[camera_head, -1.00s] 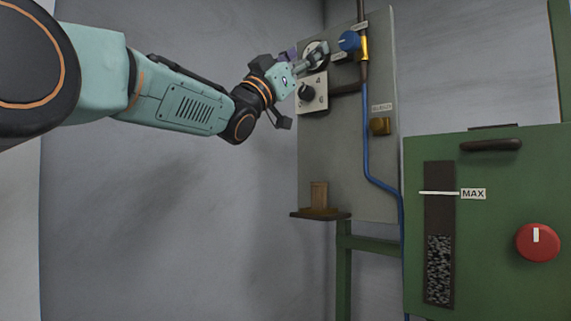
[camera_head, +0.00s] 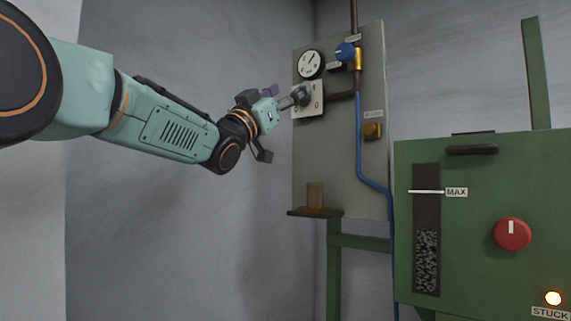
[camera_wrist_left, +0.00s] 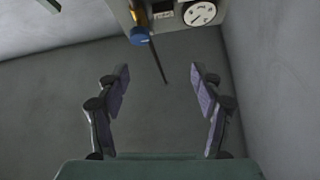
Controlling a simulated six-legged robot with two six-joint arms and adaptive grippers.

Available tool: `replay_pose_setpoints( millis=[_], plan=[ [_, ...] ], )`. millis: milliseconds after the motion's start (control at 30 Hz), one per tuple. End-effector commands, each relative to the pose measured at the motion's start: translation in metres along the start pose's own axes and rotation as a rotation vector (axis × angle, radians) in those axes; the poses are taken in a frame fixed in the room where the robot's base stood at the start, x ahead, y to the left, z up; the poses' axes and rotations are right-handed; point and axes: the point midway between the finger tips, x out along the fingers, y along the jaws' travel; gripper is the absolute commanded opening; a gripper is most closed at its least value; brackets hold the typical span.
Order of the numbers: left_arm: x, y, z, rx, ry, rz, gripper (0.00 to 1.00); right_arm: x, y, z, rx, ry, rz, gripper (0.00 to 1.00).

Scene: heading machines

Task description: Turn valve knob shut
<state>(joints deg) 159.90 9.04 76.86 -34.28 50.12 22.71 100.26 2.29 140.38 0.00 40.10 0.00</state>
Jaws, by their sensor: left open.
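The blue valve knob (camera_head: 344,51) sits on a brass valve (camera_head: 356,60) near the top of the grey panel. It also shows at the top of the left wrist view (camera_wrist_left: 139,36). My left gripper (camera_head: 284,101) is left of the panel, below and left of the blue knob and apart from it. In the head view its tip overlaps the white dial plate (camera_head: 316,104) and partly hides it; I cannot tell whether they touch. In the left wrist view the two purple-padded fingers (camera_wrist_left: 160,82) stand wide apart with nothing between them. My right gripper is not in view.
A round gauge (camera_head: 311,64) is above the dial plate. A small brass knob (camera_head: 372,131) and a blue hose (camera_head: 360,155) are on the panel. The green machine (camera_head: 460,215) at right has a red knob (camera_head: 513,234) and a lit STUCK lamp (camera_head: 553,298).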

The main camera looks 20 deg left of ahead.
Motion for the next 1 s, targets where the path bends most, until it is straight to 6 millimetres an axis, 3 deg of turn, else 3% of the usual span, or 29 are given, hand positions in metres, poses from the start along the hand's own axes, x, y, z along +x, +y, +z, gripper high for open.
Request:
replay_pose_setpoints(
  millis=[200, 700, 1000],
  plan=[
    [-0.012, 0.002, 0.04, -0.013, -0.063, -0.022, 0.67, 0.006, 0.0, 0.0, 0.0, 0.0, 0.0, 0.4],
    [-0.045, 0.006, 0.117, -0.042, -0.192, -0.066, 0.67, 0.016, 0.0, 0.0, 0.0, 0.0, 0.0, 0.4],
    [-0.057, 0.007, 0.137, -0.05, -0.229, -0.077, 0.67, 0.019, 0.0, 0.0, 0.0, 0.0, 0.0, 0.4]
  ],
)
